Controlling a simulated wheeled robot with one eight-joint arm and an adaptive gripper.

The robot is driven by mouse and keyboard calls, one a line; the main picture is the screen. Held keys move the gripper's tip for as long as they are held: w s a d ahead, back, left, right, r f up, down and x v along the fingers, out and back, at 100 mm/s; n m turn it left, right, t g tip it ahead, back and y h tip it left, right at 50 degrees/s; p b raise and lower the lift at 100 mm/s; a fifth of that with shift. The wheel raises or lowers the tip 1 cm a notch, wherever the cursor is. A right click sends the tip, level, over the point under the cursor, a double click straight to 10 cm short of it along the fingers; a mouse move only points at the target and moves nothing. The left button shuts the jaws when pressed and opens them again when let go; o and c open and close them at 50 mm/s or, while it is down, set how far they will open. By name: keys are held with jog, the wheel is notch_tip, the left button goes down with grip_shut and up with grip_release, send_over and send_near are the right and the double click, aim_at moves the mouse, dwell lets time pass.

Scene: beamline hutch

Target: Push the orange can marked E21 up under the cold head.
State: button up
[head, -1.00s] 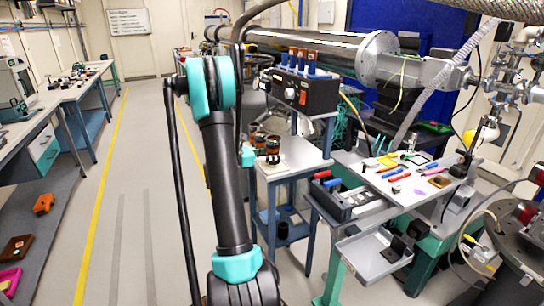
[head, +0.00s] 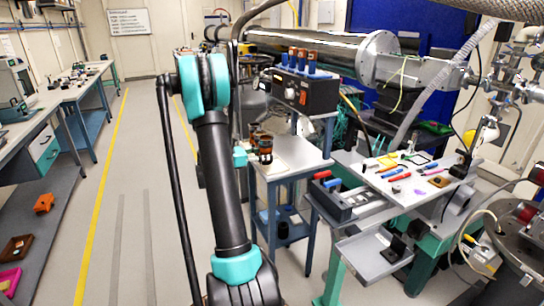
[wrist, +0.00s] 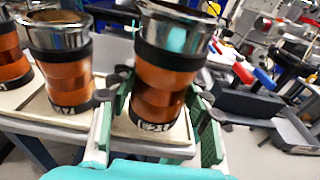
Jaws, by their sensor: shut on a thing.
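In the wrist view, my gripper (wrist: 160,100) has its green fingers on both sides of an orange-brown can (wrist: 166,92) with a shiny metal top and black bands. It is shut on this can. The marking on its lower band is blurred but looks like E21. Two similar cans (wrist: 62,70) (wrist: 10,60) stand to its left. In the head view, the can in my grip (head: 265,152) shows beside my arm, over the pale top of a small blue stand. My fingers are mostly hidden there. I cannot pick out the cold head for certain.
A steel beam pipe (head: 310,52) runs behind. A bench with tools (head: 400,180) and a grey tray (head: 375,262) lie to the right. The floor aisle at left is clear.

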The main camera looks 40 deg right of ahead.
jog(key=v, duration=0.6)
jog(key=shift+a+f, duration=0.35)
jog(key=shift+a, duration=0.1)
jog(key=shift+w, duration=0.15)
dwell(0.4)
jog(key=w+a+f+n+t+y, duration=0.2)
jog(key=w+a+f+n+t, duration=0.2)
jog(key=w+a+n+t, duration=0.35)
jog(key=w+a+f+n+t+y, duration=0.2)
jog(key=w+a+f+n+t, duration=0.3)
jog(key=w+t, duration=0.45)
jog(key=w+a+r+n+t+y, duration=0.1)
jog(key=w+a+r+n+y, duration=0.1)
jog(key=a, duration=0.5)
jog(key=w+a+r+n+t+y, duration=0.1)
jog(key=w+a+r+n+y, duration=0.2)
jog(key=a+y, duration=0.3)
jog(key=w+a+r+n+t+y, duration=0.1)
jog(key=w+a+r+n+y, duration=0.2)
jog(key=a, duration=0.6)
jog(key=shift+w+r+t+y, duration=0.3)
jog(key=shift+r+y, duration=0.3)
jog(key=shift+r, duration=0.25)
